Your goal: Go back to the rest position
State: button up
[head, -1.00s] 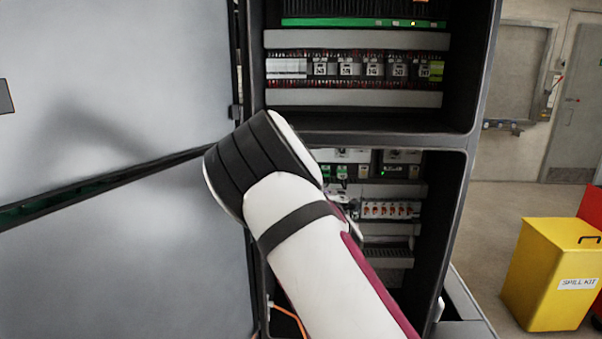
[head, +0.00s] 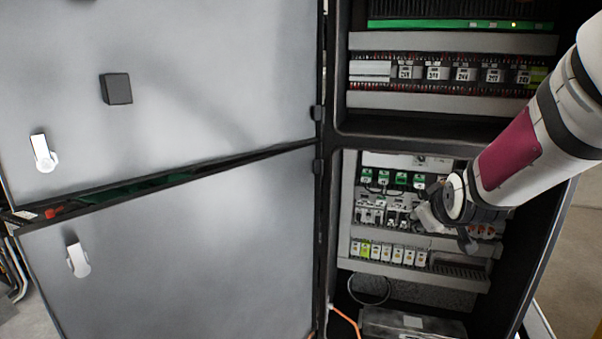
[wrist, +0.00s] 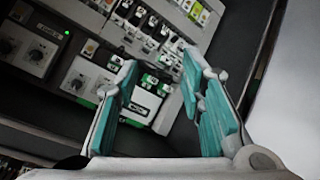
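My gripper (wrist: 158,100) shows in the wrist view with its two teal-padded fingers spread apart and nothing between them. Beyond the fingers is the panel of switchgear in the lower cabinet bay. In the head view my gripper (head: 450,222) is in front of the lower bay, partly hidden by my own wrist. My arm reaches in from the right edge. I cannot tell whether the fingers touch any part of the panel.
The open cabinet doors (head: 190,250) stand to the left, with white handles (head: 77,260). The lower bay holds green-topped modules (head: 384,178) and a row of terminals (head: 390,252). An orange cable (head: 345,320) hangs at the bottom. A dark frame edge (head: 545,265) bounds the bay on the right.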

jog(key=s+a+r+m+g, duration=0.1)
jog(key=s+a, duration=0.1)
jog(key=s, duration=0.8)
jog(key=s+a+r+m+g+y, duration=0.1)
jog(key=s+a+m+g, duration=0.1)
jog(key=s, duration=0.9)
jog(key=s+a+r+m+g+y, duration=0.1)
jog(key=s+a, duration=0.3)
jog(key=s, duration=0.7)
jog(key=shift+r+g, duration=0.25)
jog(key=shift+g, duration=0.45)
